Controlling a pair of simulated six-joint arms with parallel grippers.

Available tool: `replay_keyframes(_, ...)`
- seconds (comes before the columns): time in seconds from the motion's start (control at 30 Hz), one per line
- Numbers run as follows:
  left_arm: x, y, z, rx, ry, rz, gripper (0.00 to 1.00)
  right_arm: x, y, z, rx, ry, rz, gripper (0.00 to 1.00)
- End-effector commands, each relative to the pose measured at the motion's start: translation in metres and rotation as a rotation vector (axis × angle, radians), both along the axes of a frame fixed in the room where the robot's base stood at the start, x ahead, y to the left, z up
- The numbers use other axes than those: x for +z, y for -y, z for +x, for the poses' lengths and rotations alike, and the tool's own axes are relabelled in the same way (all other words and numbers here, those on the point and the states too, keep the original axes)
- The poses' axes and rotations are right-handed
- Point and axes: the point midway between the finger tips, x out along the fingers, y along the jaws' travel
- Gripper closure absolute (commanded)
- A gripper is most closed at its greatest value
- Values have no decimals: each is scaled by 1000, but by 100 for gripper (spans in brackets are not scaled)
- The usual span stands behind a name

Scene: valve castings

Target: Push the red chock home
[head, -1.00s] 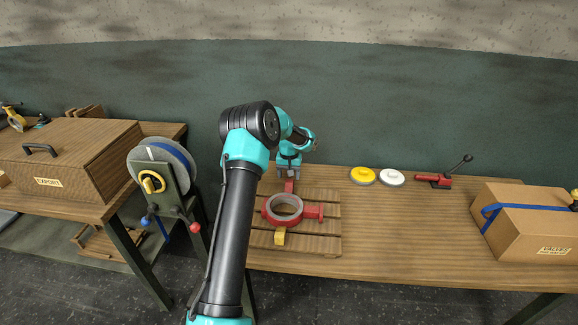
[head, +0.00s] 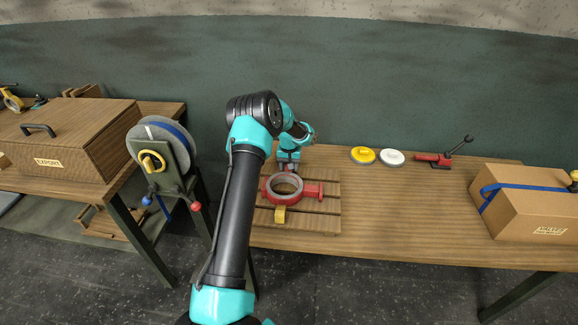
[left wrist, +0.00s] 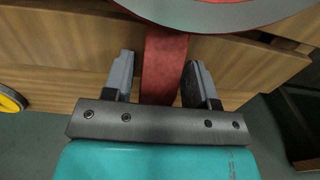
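The red chock (left wrist: 163,65) runs between the two fingers of my left gripper (left wrist: 158,78) in the left wrist view. Slim gaps show beside it, so the gripper looks open around it. In the head view the left gripper (head: 288,168) is low at the far side of the red ring-shaped valve casting (head: 270,195) and largely hides the chock. The casting lies on a slatted wooden pallet (head: 325,215), with a stub to the right. A yellow chock (head: 280,215) sits at its near side. My right gripper is not in view.
On the bench (head: 420,215) stand a yellow disc (head: 362,156), a white disc (head: 391,157), a red clamp with a lever (head: 433,159) and a strapped carton (head: 530,210). A reel stand (head: 165,165) and a wooden case (head: 80,140) are left. Bench right of the pallet is clear.

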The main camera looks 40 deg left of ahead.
Motion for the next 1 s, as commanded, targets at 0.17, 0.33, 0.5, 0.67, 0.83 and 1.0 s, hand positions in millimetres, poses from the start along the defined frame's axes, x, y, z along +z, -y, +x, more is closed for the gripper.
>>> replay_keyframes(0.17, 0, 0, 0, 0, 0, 0, 65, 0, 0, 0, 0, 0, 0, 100)
replay_keyframes(0.33, 0, 0, 0, 0, 0, 0, 81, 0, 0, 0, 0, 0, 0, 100)
replay_keyframes(0.5, 0, 0, 0, 0, 0, 0, 56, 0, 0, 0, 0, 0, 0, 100)
replay_keyframes(0.67, 0, 0, 0, 0, 0, 0, 40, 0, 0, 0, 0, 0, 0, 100)
replay_keyframes(0.83, 0, 0, 0, 0, 0, 0, 34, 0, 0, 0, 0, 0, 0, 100)
replay_keyframes(1.0, 1, 0, 0, 0, 0, 0, 34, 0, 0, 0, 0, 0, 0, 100)
